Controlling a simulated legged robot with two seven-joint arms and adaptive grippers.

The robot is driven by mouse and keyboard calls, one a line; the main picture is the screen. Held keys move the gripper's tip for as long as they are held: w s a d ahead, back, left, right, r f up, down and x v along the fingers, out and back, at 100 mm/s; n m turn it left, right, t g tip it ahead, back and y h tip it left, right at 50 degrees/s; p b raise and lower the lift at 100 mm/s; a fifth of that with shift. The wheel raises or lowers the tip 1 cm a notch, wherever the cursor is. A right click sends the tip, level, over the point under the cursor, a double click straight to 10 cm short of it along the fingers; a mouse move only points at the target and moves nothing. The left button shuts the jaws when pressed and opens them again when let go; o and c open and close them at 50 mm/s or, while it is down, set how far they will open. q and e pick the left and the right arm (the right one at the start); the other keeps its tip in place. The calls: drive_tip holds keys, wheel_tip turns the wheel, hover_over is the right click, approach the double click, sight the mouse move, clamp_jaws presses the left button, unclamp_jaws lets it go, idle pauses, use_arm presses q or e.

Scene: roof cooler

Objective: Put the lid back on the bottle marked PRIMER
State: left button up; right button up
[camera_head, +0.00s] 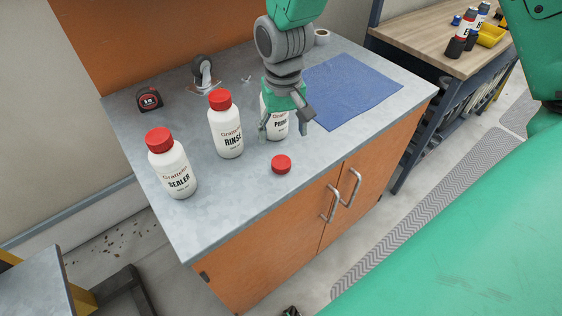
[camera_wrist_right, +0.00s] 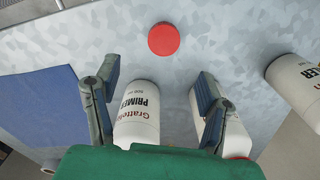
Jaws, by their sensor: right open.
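The white bottle marked PRIMER (camera_head: 277,127) stands on the grey counter, mostly behind my right gripper in the head view. In the right wrist view the PRIMER bottle (camera_wrist_right: 137,108) shows between the fingers, nearer the left finger; its top is hidden. A loose red lid (camera_head: 281,164) lies on the counter in front of the bottle; it also shows at the top of the right wrist view (camera_wrist_right: 163,39). My right gripper (camera_head: 285,124) is open and holds nothing; its fingers (camera_wrist_right: 158,84) point toward the counter.
Red-capped bottles marked RINSE (camera_head: 226,130) and SEALER (camera_head: 172,168) stand left of PRIMER. A tape measure (camera_head: 149,98) and a dark round tool (camera_head: 203,72) lie behind. A blue mat (camera_head: 350,90) covers the right side. Counter around the loose lid is clear.

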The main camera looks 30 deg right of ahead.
hover_over(281, 162)
drive_tip(key=f, duration=0.4)
drive_tip(key=shift+w+d, duration=0.15)
drive_tip(key=shift+w, duration=0.05)
drive_tip(key=shift+d+f, duration=0.1)
drive_tip(key=shift+f, duration=0.05)
drive_tip(key=f, duration=0.5)
drive_tip(key=shift+s+a, duration=0.1)
drive_tip(key=shift+a, duration=0.1)
drive_tip(key=c, duration=0.8)
